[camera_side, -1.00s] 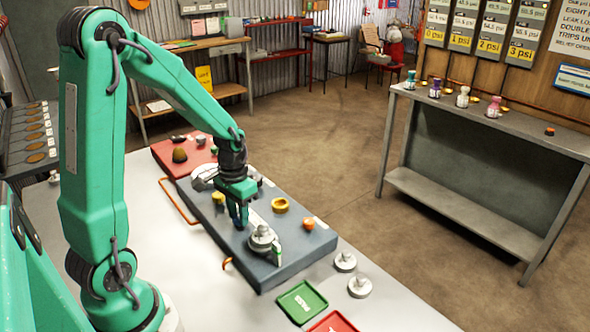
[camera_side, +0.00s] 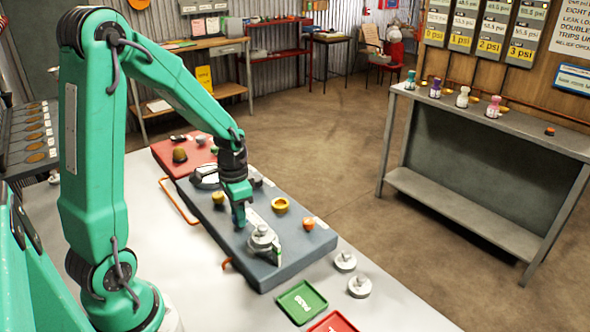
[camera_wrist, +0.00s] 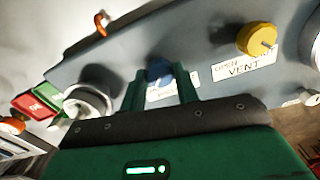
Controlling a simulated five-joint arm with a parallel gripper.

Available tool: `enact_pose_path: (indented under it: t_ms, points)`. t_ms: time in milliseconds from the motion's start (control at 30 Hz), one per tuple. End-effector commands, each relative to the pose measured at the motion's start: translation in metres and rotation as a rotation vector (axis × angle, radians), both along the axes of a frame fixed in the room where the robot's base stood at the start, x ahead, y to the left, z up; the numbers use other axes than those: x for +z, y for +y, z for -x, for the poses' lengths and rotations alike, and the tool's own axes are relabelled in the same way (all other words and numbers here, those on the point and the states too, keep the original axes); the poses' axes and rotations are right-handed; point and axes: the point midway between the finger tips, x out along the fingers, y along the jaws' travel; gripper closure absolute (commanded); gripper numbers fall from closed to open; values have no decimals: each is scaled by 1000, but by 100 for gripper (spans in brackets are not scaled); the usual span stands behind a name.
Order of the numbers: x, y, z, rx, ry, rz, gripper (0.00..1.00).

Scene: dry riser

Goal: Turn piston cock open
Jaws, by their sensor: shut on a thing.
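My gripper (camera_wrist: 161,84) reaches down over the grey panel (camera_wrist: 215,100). In the wrist view its two green fingers are shut on a blue knob (camera_wrist: 158,69), one on each side. A white label lies by the blue knob, but the fingers hide most of it, so I cannot read its name. In the side view my gripper (camera_side: 239,217) is low over the middle of the panel (camera_side: 285,269), and the knob is mostly hidden there.
A yellow knob (camera_wrist: 256,39) sits beside an OPEN VENT label. A silver fitting (camera_side: 263,240) stands close to my gripper. A green PASS tray (camera_side: 302,301), a red tray (camera_side: 333,322) and two silver caps lie beyond the panel's near end.

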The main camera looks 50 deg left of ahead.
Motion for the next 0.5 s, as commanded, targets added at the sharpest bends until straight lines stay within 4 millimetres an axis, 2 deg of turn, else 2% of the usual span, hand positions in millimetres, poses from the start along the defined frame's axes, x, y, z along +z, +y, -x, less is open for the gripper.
enact_pose_path:
  t_ms: [33, 133, 500]
  points:
    - [2, 0, -2, -2, -5, -2, 68]
    - [1, 0, -1, -1, -4, -2, 48]
    - [2, 0, -1, 0, -2, -1, 48]
